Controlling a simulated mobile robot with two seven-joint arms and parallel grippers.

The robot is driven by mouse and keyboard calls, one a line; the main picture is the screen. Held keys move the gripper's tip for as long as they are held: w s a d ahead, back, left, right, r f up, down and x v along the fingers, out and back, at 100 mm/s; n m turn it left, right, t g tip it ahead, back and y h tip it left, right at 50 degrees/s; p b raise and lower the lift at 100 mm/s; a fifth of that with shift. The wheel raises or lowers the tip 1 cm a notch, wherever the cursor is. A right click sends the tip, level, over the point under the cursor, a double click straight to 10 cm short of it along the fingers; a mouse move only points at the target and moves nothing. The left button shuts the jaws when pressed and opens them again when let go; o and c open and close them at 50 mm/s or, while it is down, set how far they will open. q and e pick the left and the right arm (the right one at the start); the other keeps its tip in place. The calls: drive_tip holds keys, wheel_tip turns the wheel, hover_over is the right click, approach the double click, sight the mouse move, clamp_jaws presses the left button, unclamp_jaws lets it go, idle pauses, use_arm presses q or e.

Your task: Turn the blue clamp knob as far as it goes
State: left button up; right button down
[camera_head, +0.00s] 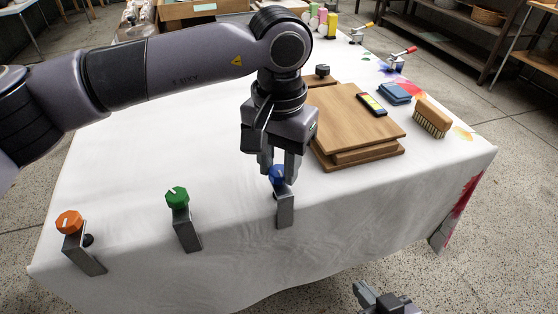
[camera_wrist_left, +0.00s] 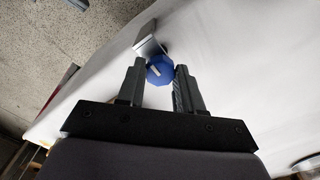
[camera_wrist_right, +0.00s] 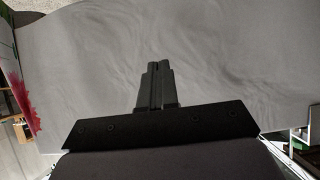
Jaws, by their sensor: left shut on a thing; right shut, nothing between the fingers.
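The blue clamp knob (camera_head: 277,174) sits on top of a grey metal clamp (camera_head: 285,210) at the table's front edge. My left gripper (camera_head: 280,176) points down over it and is shut on the knob, with a finger on either side. In the left wrist view the blue knob (camera_wrist_left: 159,70) shows between the fingertips, with a pale mark on its face. Part of the knob is hidden by the fingers in the head view. My right gripper (camera_head: 372,298) is low in front of the table, shut and empty; its closed fingers also show in the right wrist view (camera_wrist_right: 158,72).
A green knob clamp (camera_head: 178,197) and an orange knob clamp (camera_head: 69,222) stand left along the same edge. Wooden boards (camera_head: 350,125) lie right of my left gripper, with a brush (camera_head: 431,118) and blue cloth (camera_head: 395,93) beyond. The cloth between the clamps is clear.

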sight(279, 170)
use_arm(q)
drive_tip(key=o, duration=1)
drive_tip(key=shift+o, duration=0.2)
drive_tip(key=shift+r, duration=0.15)
drive_tip(key=shift+r, duration=0.3)
wheel_tip(279, 170, up, 6)
drive_tip(key=shift+r+p, duration=0.25)
drive_tip(key=shift+p, duration=0.45)
use_arm(e)
drive_tip(key=shift+s+d+f, duration=0.25)
drive_tip(key=shift+d, duration=0.3)
